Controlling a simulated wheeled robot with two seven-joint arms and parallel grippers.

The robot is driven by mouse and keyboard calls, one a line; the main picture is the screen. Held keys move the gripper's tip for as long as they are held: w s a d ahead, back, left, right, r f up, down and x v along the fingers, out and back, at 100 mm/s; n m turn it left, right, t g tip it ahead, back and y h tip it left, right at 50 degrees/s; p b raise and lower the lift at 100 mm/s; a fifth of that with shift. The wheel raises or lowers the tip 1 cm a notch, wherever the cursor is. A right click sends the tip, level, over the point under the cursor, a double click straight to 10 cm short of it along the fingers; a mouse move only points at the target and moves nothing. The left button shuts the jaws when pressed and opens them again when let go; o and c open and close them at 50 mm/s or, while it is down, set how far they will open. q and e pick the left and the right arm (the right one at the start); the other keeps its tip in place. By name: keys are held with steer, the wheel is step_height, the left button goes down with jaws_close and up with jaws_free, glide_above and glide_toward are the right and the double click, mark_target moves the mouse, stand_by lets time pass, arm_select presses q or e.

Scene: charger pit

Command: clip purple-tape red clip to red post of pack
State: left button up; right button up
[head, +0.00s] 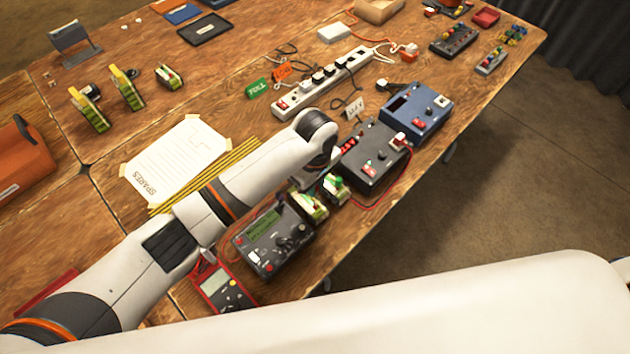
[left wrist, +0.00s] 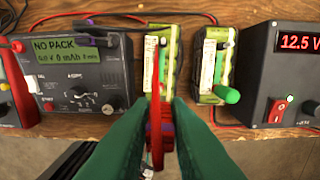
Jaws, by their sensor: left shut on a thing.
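My left gripper (left wrist: 160,118) shows two green fingers shut on the red clip (left wrist: 157,142), which stands edge-on between them. A purple band, likely its tape, shows on it (left wrist: 168,128). The clip is in front of the left green-and-cream pack (left wrist: 171,62) in the wrist view and covers part of it. I cannot tell whether they touch, and no red post shows clearly. A second pack (left wrist: 208,60) with a green cylindrical piece stands to its right. In the head view both packs, left (head: 309,206) and right (head: 336,189), sit below my wrist. My right gripper is not in view.
A charger (left wrist: 75,80) reading "NO PACK" stands left of the packs, also in the head view (head: 272,240). A dark supply (left wrist: 285,60) reading 12.5 V stands to their right. A red multimeter (head: 222,288) lies near the table edge. Red leads run behind the packs.

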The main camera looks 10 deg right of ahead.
arm_select(q)
steer(key=shift+f+b, duration=0.95)
steer(key=shift+f, duration=1.85)
steer(key=shift+p, duration=0.45)
steer(key=shift+f+p, duration=0.2)
steer(key=shift+p, duration=0.45)
stand_by(0.3)
steer(key=o, duration=0.8)
steer(key=shift+o, duration=0.2)
steer(key=shift+o, duration=1)
